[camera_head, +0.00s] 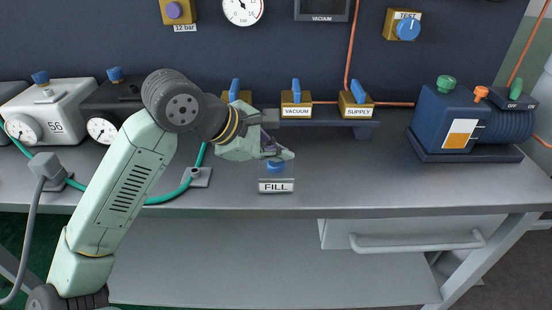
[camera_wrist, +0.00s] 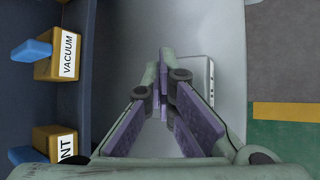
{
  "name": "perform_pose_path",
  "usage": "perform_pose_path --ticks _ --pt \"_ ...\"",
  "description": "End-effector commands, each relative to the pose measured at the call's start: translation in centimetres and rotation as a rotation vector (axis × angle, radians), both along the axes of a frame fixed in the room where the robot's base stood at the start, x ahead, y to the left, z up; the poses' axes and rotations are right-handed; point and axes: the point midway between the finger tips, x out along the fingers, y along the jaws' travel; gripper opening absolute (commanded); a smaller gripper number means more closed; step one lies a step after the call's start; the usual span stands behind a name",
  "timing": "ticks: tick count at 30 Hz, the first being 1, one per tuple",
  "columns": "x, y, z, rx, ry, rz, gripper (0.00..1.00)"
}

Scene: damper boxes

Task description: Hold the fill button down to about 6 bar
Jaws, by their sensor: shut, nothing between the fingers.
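The FILL button (camera_head: 276,164) is a blue cap on a small grey box (camera_head: 276,186) near the bench's front edge. My gripper (camera_head: 284,154) is shut and empty, its fingertips just above or at the cap; I cannot tell whether they touch it. In the wrist view the shut fingers (camera_wrist: 164,75) hide the cap, and a grey box edge (camera_wrist: 210,85), probably the FILL box, shows beside them. The round wall gauge (camera_head: 242,10) is cut by the top edge; its reading is too small to tell.
VACUUM (camera_head: 296,102) and SUPPLY (camera_head: 357,103) valves with blue handles stand behind. A white box (camera_head: 60,115) and a dark box (camera_head: 102,129) with dials are at left. A blue pump (camera_head: 455,125) is at right. The bench (camera_head: 350,175) right of the FILL box is clear.

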Motion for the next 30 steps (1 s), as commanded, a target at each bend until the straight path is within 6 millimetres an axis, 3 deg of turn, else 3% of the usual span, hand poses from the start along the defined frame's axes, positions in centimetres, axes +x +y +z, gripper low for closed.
perform_pose_path --ticks 12,23,30 --pt "0.0 0.0 1.9 0.000 0.001 -0.001 0.00" --pt "0.0 0.0 2.0 0.000 0.000 0.000 0.00" --pt "0.0 0.0 3.8 0.002 -0.001 0.000 0.00"
